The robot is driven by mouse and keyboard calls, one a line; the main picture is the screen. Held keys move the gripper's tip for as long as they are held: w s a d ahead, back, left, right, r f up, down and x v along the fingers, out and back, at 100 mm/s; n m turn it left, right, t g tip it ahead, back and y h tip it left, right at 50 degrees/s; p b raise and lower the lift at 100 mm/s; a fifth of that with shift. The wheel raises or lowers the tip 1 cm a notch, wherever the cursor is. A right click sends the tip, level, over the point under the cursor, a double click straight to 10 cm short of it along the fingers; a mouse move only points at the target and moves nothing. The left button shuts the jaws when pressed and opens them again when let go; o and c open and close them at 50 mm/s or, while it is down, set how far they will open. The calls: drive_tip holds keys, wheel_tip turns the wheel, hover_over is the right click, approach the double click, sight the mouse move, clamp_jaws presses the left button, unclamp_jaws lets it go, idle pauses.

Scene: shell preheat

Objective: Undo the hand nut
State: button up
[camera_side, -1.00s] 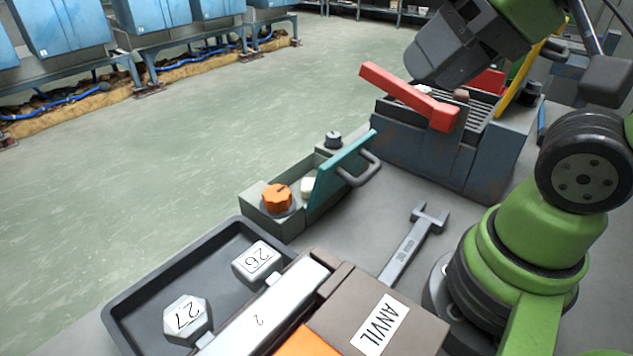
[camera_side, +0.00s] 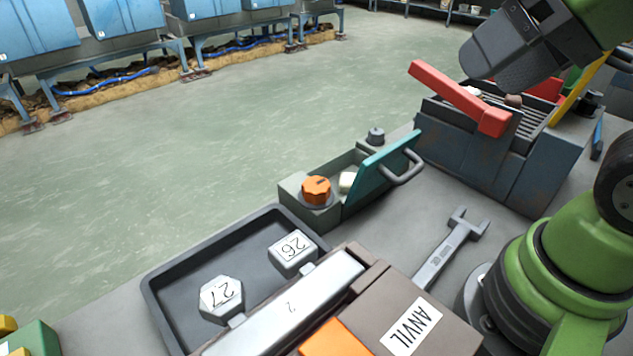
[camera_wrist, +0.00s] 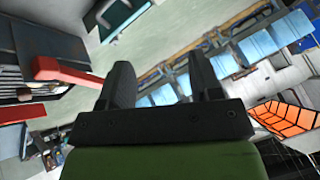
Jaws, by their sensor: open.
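My gripper shows at the upper right of the side view (camera_side: 515,55), above the ribbed blue-grey machine. In the wrist view its two dark fingers stand apart with nothing between them (camera_wrist: 160,78). An orange knob (camera_side: 316,190) sits on the near end of a small grey-green box (camera_side: 318,216). A smaller dark grey knob (camera_side: 376,135) stands at the box's far end. I cannot tell which knob, if either, is the hand nut. My gripper is well apart from both. The box's teal lid (camera_side: 378,172) stands tilted open, with a white block (camera_side: 347,181) beside it.
The ribbed machine (camera_side: 480,165) has a red lever (camera_side: 455,92). A wrench (camera_side: 448,250) lies on the grey bench. A dark tray (camera_side: 170,270) holds blocks marked 26 (camera_side: 293,252) and 27 (camera_side: 221,298), beside the ANVIL block (camera_side: 440,338). Open floor lies beyond.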

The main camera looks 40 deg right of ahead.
drive_tip(key=shift+o, duration=0.9)
drive_tip(key=shift+w+r, duration=0.1)
drive_tip(key=shift+w, duration=0.2)
drive_tip(key=m+g+h, duration=0.2)
drive_tip(key=m+g, duration=0.5)
drive_tip(key=m, duration=0.3)
hover_over(316, 184)
wheel_tip(316, 184, down, 15)
drive_tip(key=shift+f, duration=0.1)
wheel_tip(316, 184, down, 9)
drive_tip(key=shift+f, duration=0.1)
drive_tip(key=shift+n, duration=0.3)
drive_tip(key=c, duration=0.9)
